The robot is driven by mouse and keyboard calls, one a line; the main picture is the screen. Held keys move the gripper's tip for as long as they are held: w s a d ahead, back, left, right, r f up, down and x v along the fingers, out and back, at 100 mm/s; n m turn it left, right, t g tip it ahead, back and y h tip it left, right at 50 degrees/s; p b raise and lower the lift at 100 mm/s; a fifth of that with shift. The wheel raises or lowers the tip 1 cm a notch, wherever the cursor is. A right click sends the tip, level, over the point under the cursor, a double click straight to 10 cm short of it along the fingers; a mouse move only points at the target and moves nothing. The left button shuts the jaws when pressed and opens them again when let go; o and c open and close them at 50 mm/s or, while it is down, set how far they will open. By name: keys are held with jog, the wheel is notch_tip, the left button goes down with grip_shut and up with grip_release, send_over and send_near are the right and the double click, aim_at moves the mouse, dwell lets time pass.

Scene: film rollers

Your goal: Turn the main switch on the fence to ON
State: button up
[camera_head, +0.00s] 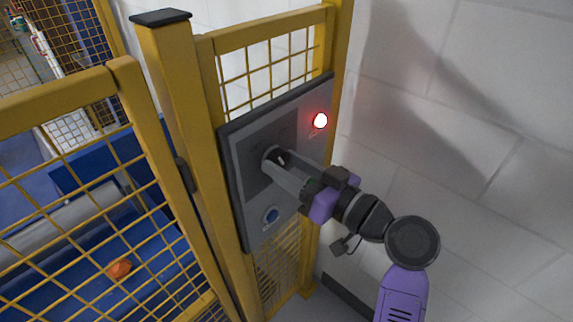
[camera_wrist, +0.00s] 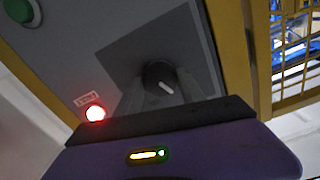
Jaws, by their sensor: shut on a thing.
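The main switch is a dark round knob (camera_head: 281,155) on a grey panel (camera_head: 240,192) fixed to the yellow fence. Any ON or OFF lettering cannot be read, and my fingers hide part of the knob.
A lit red lamp (camera_head: 320,121) is at the panel's upper right, with a small label. The wrist view shows a green button (camera_wrist: 20,10). Yellow mesh fence (camera_head: 84,190) stands left; a white block wall (camera_head: 480,130) is right.

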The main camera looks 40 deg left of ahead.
jog(key=m+p, duration=0.1)
jog(key=m, duration=0.5)
jog(key=m+p, duration=0.2)
jog(key=m, duration=0.4)
dwell(0.5)
jog(key=o, duration=1.4)
jog(key=shift+c, duration=0.2)
jog(key=d+b, duration=0.1)
jog(key=d, duration=0.7)
jog(key=shift+s+b, duration=0.3)
